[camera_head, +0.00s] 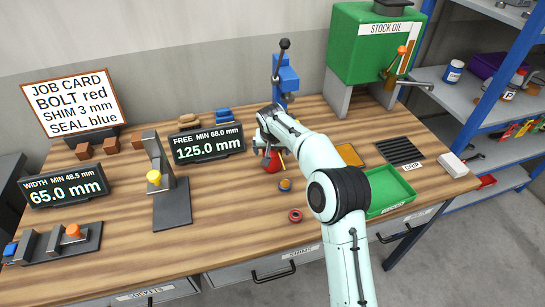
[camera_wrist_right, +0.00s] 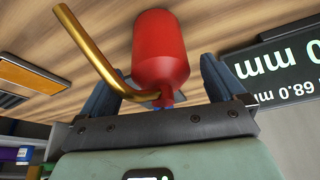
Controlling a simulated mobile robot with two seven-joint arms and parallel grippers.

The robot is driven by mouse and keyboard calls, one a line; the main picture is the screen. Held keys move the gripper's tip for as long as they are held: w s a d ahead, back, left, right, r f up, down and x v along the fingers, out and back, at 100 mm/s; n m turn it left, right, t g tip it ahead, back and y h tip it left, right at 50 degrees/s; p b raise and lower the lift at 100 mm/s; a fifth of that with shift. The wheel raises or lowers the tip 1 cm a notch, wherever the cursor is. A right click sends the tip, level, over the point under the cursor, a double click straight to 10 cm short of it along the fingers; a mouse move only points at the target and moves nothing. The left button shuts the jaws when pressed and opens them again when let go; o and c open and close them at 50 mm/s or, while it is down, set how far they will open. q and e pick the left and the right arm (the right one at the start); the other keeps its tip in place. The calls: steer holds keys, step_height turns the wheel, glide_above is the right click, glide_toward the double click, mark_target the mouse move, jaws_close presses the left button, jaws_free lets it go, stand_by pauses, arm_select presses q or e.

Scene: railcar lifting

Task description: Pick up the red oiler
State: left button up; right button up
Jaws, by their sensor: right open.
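The red oiler (camera_head: 271,164) stands on the wooden bench, partly hidden by my right arm in the head view. In the right wrist view the oiler (camera_wrist_right: 160,50) shows a red rounded body and a brass spout (camera_wrist_right: 92,48) angled off to the left. My right gripper (camera_head: 267,151) is open at the oiler. In the wrist view its two fingers (camera_wrist_right: 160,75) lie on either side of the oiler's narrow end, with gaps visible. My left gripper is out of view.
The wooden bench (camera_head: 225,215) carries a display reading 125.0 mm (camera_head: 207,143), a blue press (camera_head: 286,77), a small orange-topped part (camera_head: 285,184), a red ring (camera_head: 295,215) and a green tray (camera_head: 388,190). A green stock oil tank (camera_head: 365,55) stands behind. The bench's front middle is mostly clear.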

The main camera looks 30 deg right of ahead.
steer(key=shift+x, duration=0.75)
steer(key=shift+r, duration=0.15)
steer(key=c, duration=1.2)
steer(key=shift+c, duration=0.9)
steer(key=shift+r, duration=0.1)
